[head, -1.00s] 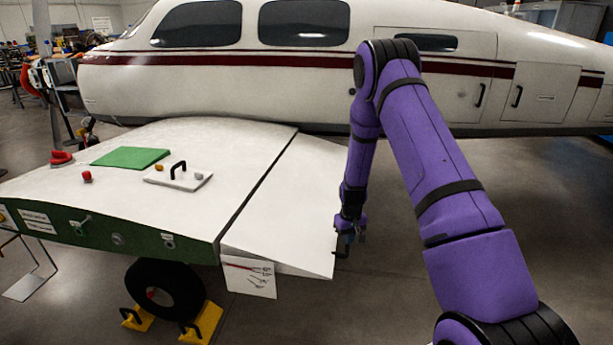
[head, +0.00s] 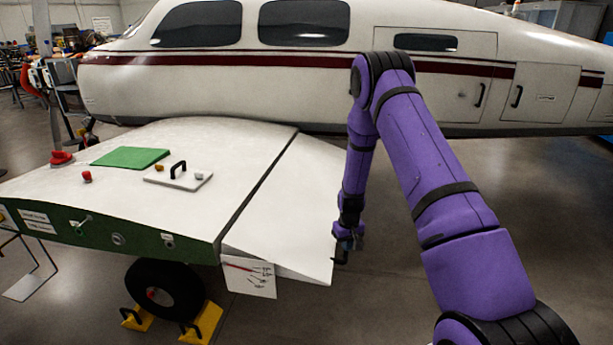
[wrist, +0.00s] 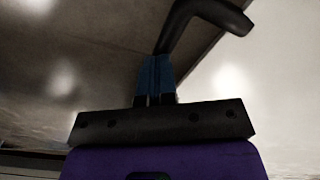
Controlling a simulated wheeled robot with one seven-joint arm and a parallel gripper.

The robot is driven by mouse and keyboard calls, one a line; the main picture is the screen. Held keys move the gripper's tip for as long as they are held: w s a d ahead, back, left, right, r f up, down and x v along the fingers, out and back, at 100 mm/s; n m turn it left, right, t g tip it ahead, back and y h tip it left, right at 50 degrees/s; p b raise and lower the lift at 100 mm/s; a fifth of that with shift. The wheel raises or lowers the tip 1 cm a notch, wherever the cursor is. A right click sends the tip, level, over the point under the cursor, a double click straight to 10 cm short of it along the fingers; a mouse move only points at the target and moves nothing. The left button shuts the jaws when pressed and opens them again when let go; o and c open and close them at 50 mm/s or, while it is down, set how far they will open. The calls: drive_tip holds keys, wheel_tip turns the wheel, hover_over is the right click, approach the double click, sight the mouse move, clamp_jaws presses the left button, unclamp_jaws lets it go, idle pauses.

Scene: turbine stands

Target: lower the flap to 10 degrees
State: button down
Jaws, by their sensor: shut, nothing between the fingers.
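The white flap (head: 285,215) is hinged along the rear of the white wing (head: 190,205) and slopes down to the right. A white placard (head: 250,281) with a red pointer and marks hangs at the flap's near end; its figures are too small to read. My gripper (head: 345,247) is at the flap's right edge, beside a small dark handle (head: 340,259). In the wrist view, my gripper's blue fingers (wrist: 155,65) are together and empty. A black bent handle (wrist: 205,12) rises just beyond the fingertips; whether they touch it I cannot tell. The flap's underside (wrist: 95,45) fills the upper left.
The white aircraft body (head: 300,85) runs behind the wing. A black tyre (head: 165,288) with yellow chocks (head: 203,323) stands below. A green mat (head: 130,157) and a white plate with a black handle (head: 180,180) lie on the wing.

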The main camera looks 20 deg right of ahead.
drive_tip(key=shift+a+f, duration=0.1)
drive_tip(key=shift+f, duration=0.1)
wheel_tip(320, 180, up, 10)
idle(1.4)
